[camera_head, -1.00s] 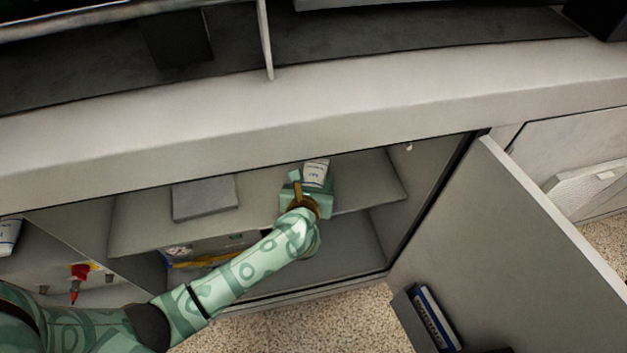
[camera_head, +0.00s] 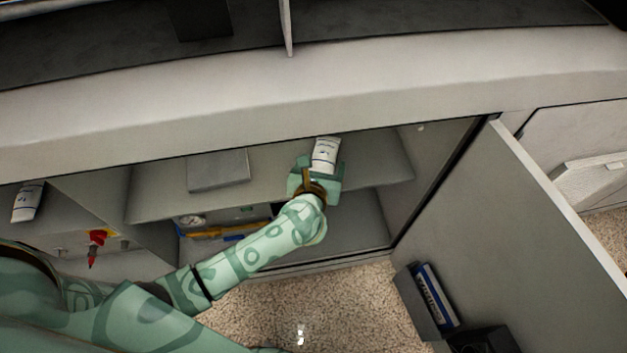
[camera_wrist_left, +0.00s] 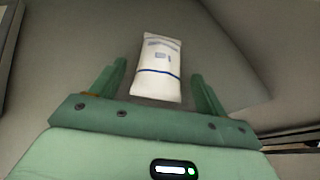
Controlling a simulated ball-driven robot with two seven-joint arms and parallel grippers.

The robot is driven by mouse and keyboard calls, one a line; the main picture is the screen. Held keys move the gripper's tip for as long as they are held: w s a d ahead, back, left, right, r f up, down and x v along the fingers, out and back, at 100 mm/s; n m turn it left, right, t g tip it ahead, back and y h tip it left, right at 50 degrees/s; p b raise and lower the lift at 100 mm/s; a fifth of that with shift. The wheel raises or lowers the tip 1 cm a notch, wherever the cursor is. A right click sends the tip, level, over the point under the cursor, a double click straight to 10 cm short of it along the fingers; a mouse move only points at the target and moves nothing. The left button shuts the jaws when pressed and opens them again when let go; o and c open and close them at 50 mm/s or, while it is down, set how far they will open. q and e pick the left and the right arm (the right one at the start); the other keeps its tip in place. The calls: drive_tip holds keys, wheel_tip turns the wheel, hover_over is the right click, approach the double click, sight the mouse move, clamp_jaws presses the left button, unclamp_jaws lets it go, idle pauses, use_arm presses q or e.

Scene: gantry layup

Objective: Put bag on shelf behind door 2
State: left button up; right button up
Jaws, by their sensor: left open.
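The white bag (camera_head: 326,155) with blue print lies on the upper shelf (camera_head: 275,187) inside the open cabinet. My left gripper (camera_head: 322,168) reaches into the cabinet just in front of the bag. In the left wrist view the bag (camera_wrist_left: 157,68) lies between and beyond the two open green fingers (camera_wrist_left: 158,88), with a gap on each side. The open door (camera_head: 530,235) swings out to the right of the cabinet. My right gripper is not in view.
A grey flat box (camera_head: 218,170) sits on the same shelf to the left. Below are a gauge and yellow and blue items (camera_head: 225,226). Another white bag (camera_head: 27,202) is in the left compartment near a red switch (camera_head: 97,237). A door bin holds a blue binder (camera_head: 436,292).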

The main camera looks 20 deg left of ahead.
use_arm(q)
drive_tip(key=p+v, duration=0.3)
drive_tip(key=v, duration=0.5)
drive_tip(key=shift+s, duration=0.3)
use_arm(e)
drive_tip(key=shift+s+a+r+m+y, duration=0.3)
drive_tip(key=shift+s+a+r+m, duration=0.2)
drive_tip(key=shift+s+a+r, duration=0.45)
use_arm(q)
drive_tip(key=shift+r, duration=0.1)
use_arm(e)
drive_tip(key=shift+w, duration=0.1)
